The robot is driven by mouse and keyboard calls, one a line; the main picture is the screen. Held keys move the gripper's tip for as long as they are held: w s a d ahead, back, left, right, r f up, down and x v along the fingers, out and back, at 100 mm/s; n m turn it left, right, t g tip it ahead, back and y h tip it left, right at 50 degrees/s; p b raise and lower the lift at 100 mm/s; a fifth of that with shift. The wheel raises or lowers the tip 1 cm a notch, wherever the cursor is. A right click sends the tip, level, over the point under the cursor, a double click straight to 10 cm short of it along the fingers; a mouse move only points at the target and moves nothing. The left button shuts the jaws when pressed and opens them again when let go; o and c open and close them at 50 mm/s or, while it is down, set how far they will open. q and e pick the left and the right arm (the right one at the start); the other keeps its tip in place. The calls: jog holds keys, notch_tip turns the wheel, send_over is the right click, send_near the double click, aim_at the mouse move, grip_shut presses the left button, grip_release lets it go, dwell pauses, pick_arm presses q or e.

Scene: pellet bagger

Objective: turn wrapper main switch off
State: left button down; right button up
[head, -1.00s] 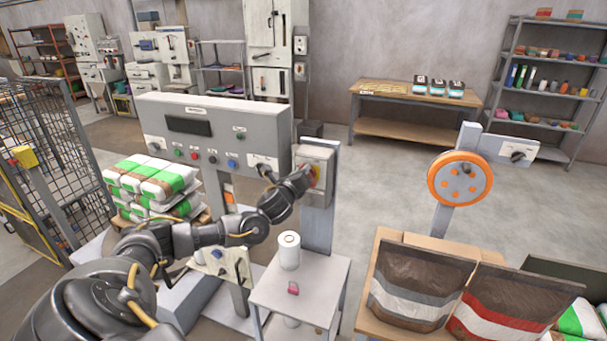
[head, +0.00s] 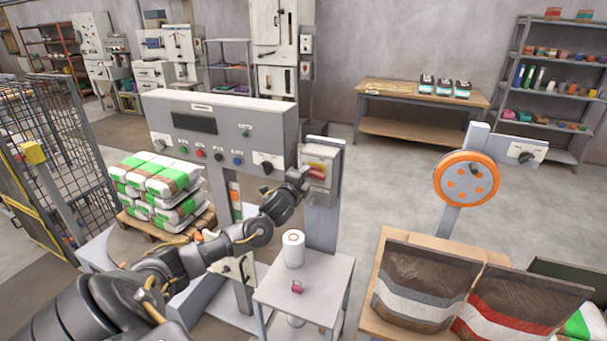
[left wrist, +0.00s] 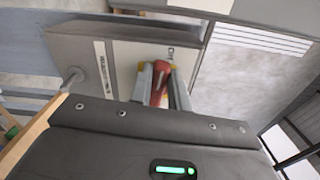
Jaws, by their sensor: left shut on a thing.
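The wrapper main switch is a red rotary handle (head: 317,170) on a yellow plate, on a grey box (head: 332,165) fixed to a post right of the control panel. My left gripper (head: 306,180) is at the front of this box. In the left wrist view the gripper (left wrist: 162,88) is shut on the red handle (left wrist: 160,75), with a finger on each side of it. Some yellow plate shows beside the fingers. The fingertips partly hide the handle, and the exact switch position is hard to read. My right gripper is not in view.
The grey control panel (head: 215,128) with knobs and buttons stands just left of the switch box. Below is a small table (head: 325,285) with a white roll (head: 293,249). Stacked bags (head: 160,190) stand at left, and an orange wheel (head: 466,178) at right.

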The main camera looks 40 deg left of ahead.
pick_arm(q)
jog(key=shift+d+f+n, duration=0.35)
jog(key=shift+f+n, duration=0.1)
jog(key=shift+n, duration=0.05)
dwell(0.3)
jog(key=c, duration=1.4)
grip_release()
jog(key=shift+o, duration=0.4)
jog(key=shift+w+d+r, duration=0.1)
jog(key=shift+w+r, duration=0.05)
jog(key=shift+w, duration=0.05)
jog(key=b+v, duration=0.3)
jog(key=v, duration=0.7)
jog(key=shift+s, duration=0.35)
